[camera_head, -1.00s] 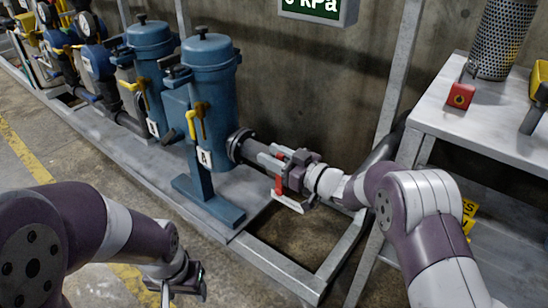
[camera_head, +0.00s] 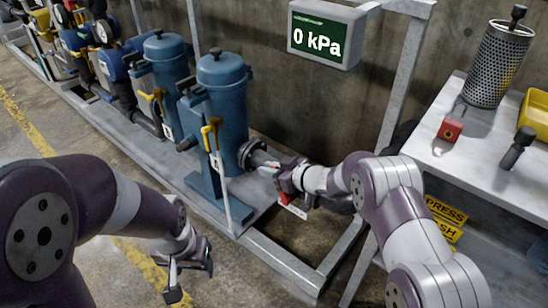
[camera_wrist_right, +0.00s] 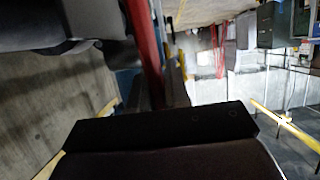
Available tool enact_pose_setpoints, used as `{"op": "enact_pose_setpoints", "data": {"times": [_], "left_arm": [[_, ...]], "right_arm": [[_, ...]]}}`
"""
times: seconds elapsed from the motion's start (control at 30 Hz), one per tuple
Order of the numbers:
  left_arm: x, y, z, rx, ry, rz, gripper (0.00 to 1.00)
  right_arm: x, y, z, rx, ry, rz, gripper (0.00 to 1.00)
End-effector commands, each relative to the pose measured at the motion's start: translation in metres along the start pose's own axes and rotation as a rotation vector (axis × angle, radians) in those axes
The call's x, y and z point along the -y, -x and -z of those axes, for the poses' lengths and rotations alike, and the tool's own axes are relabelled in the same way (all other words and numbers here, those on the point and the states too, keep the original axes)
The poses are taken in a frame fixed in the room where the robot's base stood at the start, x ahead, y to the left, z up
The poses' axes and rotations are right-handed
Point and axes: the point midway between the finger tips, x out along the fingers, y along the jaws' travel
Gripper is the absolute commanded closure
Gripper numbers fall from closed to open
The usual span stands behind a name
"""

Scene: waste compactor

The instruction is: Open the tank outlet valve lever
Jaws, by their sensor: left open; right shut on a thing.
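A blue tank (camera_head: 220,105) stands on the grey skid, with a dark flanged outlet pipe (camera_head: 257,157) on its right. At the outlet, a red lever (camera_head: 285,188) is partly hidden by my right gripper (camera_head: 289,178). The right gripper is shut on this lever. In the right wrist view the red lever (camera_wrist_right: 146,50) runs as a long bar down from the top, beside the dark gripper body. My left gripper (camera_head: 190,281) is open and empty above the floor at the lower left, apart from the tank.
A gauge box (camera_head: 325,35) reads 0 kPa above the outlet. A yellow-handled lever (camera_head: 212,132) is on the tank front, with a thin pale bar (camera_head: 225,190) below. A grey table (camera_head: 430,120) on the right holds a mesh cylinder (camera_head: 497,62), a red block (camera_head: 450,128) and a yellow tray (camera_head: 537,113).

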Motion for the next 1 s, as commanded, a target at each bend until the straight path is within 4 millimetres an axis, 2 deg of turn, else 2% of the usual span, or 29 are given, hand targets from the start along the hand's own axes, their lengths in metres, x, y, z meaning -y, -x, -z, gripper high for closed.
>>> {"op": "enact_pose_setpoints", "data": {"times": [0.27,0.3,0.33,0.37,0.67,0.77,1.0], "left_arm": [[0.0,-0.001,0.0,0.001,0.0,0.0,0.42],[0.0,-0.001,0.0,0.001,0.0,0.0,0.42],[0.0,-0.001,0.0,0.001,0.0,0.0,0.42],[0.0,-0.001,0.0,0.001,0.0,0.0,0.42],[0.0,0.001,0.0,0.0,0.0,0.0,0.42],[0.0,0.007,0.001,0.001,0.0,0.0,0.42],[0.0,0.03,0.004,0.0,0.0,0.0,0.42]], "right_arm": [[0.0,-0.001,-0.001,0.0,0.002,0.0,1.0],[0.0,-0.001,-0.001,0.0,0.002,0.0,0.77],[0.0,-0.001,-0.001,0.0,0.002,0.0,0.68],[0.0,-0.001,-0.001,0.0,0.002,0.0,0.63],[0.0,0.002,0.0,0.0,0.001,-0.001,0.63],[-0.001,0.016,0.003,0.0,0.001,-0.002,0.63],[-0.001,0.082,0.005,0.0,-0.001,-0.003,0.63]]}}
